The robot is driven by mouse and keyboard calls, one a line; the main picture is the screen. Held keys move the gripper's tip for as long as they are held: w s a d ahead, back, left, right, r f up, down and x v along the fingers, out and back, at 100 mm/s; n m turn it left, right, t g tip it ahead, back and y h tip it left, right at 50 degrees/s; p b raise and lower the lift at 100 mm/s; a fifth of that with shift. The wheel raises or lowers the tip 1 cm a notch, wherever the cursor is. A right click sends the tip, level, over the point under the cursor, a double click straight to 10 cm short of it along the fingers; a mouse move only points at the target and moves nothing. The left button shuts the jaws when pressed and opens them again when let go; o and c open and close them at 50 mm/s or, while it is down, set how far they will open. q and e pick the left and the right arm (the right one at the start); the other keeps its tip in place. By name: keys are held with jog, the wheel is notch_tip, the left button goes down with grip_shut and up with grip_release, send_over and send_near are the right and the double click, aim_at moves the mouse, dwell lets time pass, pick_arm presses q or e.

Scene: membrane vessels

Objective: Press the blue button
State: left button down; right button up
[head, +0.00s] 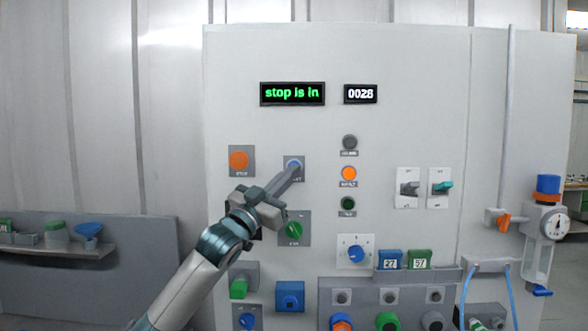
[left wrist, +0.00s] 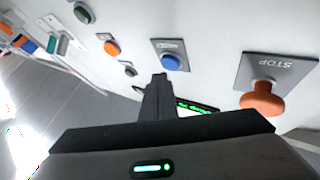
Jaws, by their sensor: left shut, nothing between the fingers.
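The blue button (head: 294,163) sits on a small grey plate in the upper left part of the pale panel. It also shows in the left wrist view (left wrist: 171,62), round and blue on its grey plate. My left gripper (head: 297,171) is shut and empty, its fingertips at the lower edge of the blue button in the head view. In the left wrist view the fingertips (left wrist: 159,77) end right beside the button. I cannot tell whether they touch it. My right gripper is not in view.
An orange stop button (head: 239,160) is left of the blue one and stands out from its plate (left wrist: 262,98). A green knob (head: 294,231) is below. A lit orange lamp (head: 349,174) is to the right. A display (head: 292,94) reads "stop is in", another (head: 361,94) "0028".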

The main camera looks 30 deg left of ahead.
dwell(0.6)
pick_arm(q)
jog(key=shift+w+a+p, duration=0.4)
jog(key=shift+w+a, duration=0.05)
jog(key=shift+w, duration=0.25)
dwell(1.0)
jog(key=shift+s+d, duration=0.1)
dwell(0.4)
jog(key=shift+s+d, duration=0.35)
jog(key=shift+s, duration=0.2)
jog(key=s+d, duration=0.1)
jog(key=s, duration=0.2)
jog(key=s+d, duration=0.1)
jog(key=shift+s+d+b, duration=0.15)
jog(key=shift+d+b, duration=0.15)
jog(key=shift+b, duration=0.05)
dwell(0.3)
dwell(0.7)
